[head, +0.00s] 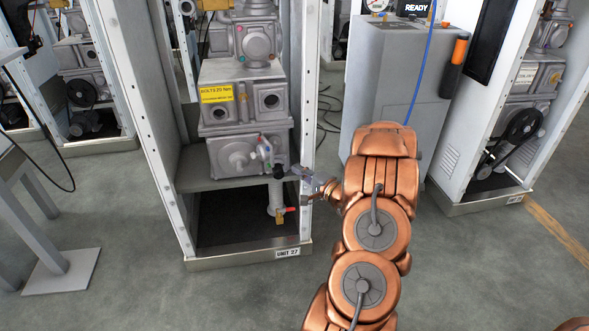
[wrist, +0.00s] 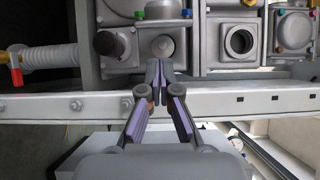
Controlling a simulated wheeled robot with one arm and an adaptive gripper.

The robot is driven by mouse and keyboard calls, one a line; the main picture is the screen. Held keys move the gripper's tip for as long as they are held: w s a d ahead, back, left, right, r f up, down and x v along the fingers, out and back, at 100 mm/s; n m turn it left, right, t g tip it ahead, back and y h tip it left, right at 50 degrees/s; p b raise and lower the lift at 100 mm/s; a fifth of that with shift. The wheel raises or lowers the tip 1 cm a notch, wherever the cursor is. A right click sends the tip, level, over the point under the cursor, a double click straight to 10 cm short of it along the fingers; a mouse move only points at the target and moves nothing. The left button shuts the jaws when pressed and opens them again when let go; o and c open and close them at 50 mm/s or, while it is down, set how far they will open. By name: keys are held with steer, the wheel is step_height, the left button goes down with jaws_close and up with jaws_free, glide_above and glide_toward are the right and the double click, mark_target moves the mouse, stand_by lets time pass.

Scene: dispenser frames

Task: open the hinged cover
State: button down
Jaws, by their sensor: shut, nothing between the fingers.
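My gripper (head: 307,176) is shut and empty at the right post of the frame marked UNIT 27, in front of the grey metal housing (head: 230,158). In the wrist view the closed fingertips of my gripper (wrist: 160,70) reach past the post toward the housing and overlap its lower edge. I cannot tell whether they touch it. A dark round knob (wrist: 108,43) sits left of the fingertips, apart from them. A round dark port (wrist: 163,45) shows just above them. I cannot pick out a hinged cover with certainty.
The perforated white post (wrist: 230,103) crosses below the fingertips in the wrist view. A ribbed pipe (wrist: 55,56) with a red-handled valve (wrist: 15,58) is at left. In the head view a grey cabinet (head: 398,75) stands right of the frame. The floor (head: 130,200) in front is mostly free.

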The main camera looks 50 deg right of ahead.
steer(key=b, duration=0.3)
glide_toward(260, 154)
steer(key=w+d, duration=0.1)
steer(key=d, duration=0.1)
steer(key=w+d+f, duration=0.1)
steer(key=w+d, duration=0.1)
steer(key=shift+w+d+f, duration=0.1)
steer(key=shift+w+d, duration=0.2)
steer(key=shift+w, duration=0.05)
steer(key=shift+p, duration=0.35)
